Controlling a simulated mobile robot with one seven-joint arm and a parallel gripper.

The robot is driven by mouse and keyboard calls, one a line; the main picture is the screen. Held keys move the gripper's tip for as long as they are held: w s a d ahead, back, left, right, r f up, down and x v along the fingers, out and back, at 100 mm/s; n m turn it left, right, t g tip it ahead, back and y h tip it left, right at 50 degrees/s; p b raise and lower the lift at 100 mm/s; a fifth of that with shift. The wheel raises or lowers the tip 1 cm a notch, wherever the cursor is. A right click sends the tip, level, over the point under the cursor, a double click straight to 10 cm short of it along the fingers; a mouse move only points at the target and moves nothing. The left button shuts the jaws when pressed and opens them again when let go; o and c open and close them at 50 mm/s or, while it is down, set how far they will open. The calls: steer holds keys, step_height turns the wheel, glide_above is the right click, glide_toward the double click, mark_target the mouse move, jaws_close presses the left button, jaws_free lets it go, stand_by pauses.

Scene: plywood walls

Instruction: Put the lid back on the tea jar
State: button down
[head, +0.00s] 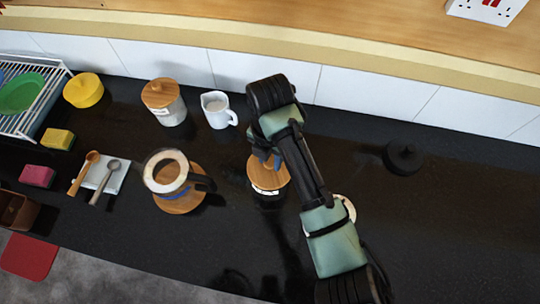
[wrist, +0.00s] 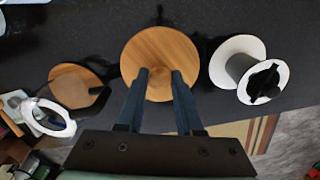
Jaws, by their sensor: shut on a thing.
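The round wooden lid (head: 274,177) is at the middle of the counter in the head view, over the tea jar. The jar's white label and dark body (head: 266,191) show just under its near edge. My gripper (head: 270,160) comes down from above and is shut on the lid. In the wrist view the lid (wrist: 160,45) is seen flat from above, with both fingertips (wrist: 159,73) at its middle. The lid hides the jar's mouth, so I cannot tell whether it is seated or slightly above the rim.
A glass pot (head: 165,172) on a wooden trivet (head: 182,201) stands left of the jar. A second lidded jar (head: 168,110) and a white jug (head: 217,110) stand behind. A white-rimmed object (wrist: 238,62) is close right. A black disc (head: 403,158) lies farther right, with clear counter around it.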

stand_by(0.3)
jaws_free()
stand_by(0.4)
steer(key=shift+r, duration=0.1)
steer(key=shift+r+p, duration=2.95)
steer(key=shift+r, duration=0.45)
jaws_close()
steer(key=shift+f, duration=0.25)
